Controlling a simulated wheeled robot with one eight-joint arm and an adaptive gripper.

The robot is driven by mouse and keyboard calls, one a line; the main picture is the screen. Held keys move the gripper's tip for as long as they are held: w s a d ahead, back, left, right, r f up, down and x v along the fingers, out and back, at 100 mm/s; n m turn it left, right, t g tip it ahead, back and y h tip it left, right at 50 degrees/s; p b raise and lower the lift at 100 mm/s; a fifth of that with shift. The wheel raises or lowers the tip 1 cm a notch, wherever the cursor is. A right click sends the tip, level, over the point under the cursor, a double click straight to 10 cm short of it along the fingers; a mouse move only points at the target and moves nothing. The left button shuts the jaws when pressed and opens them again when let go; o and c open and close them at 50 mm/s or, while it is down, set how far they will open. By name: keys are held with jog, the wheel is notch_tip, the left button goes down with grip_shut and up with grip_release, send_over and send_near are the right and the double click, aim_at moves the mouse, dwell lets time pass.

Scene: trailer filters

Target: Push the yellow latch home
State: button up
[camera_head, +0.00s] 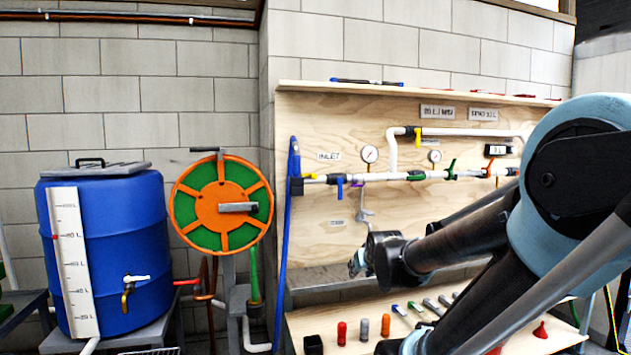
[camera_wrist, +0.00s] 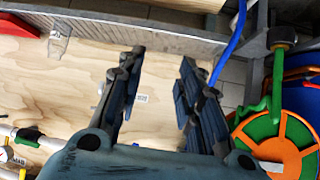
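A small yellow part (camera_head: 418,131) sits on the upper white pipe of the plywood panel, near the pipe's left bend; I cannot tell for sure that it is the latch or how far in it is. A yellow bit also shows at the lower left edge of the wrist view (camera_wrist: 22,173). My gripper (camera_head: 358,263) is in front of the panel, below the lower pipe and well apart from the yellow part. In the wrist view my gripper (camera_wrist: 162,56) has its two fingers spread with nothing between them.
The lower pipe carries a gauge (camera_head: 369,154), a blue handle (camera_head: 339,187) and green handles. Below, a wooden bench (camera_head: 330,325) holds several small coloured items. A hose reel (camera_head: 222,205) and blue barrel (camera_head: 125,245) stand at left. A blue hose (camera_head: 286,240) hangs beside the panel.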

jog(key=w+a+r+n+t+y, duration=0.1)
jog(key=w+a+r+t, duration=0.2)
jog(key=w+r, duration=0.2)
jog(key=w+a+r+t+y, duration=0.1)
jog(key=w+a+r+t, duration=0.2)
jog(key=w+r, duration=0.25)
jog(key=t+y, duration=0.3)
jog(key=t, duration=0.3)
send_near(316, 176)
jog(key=shift+n+g, duration=0.3)
jog(key=x, duration=0.9)
jog(key=shift+w+a+r, duration=0.1)
jog(key=shift+w+r, duration=0.15)
jog(key=shift+r, duration=0.05)
grip_shut()
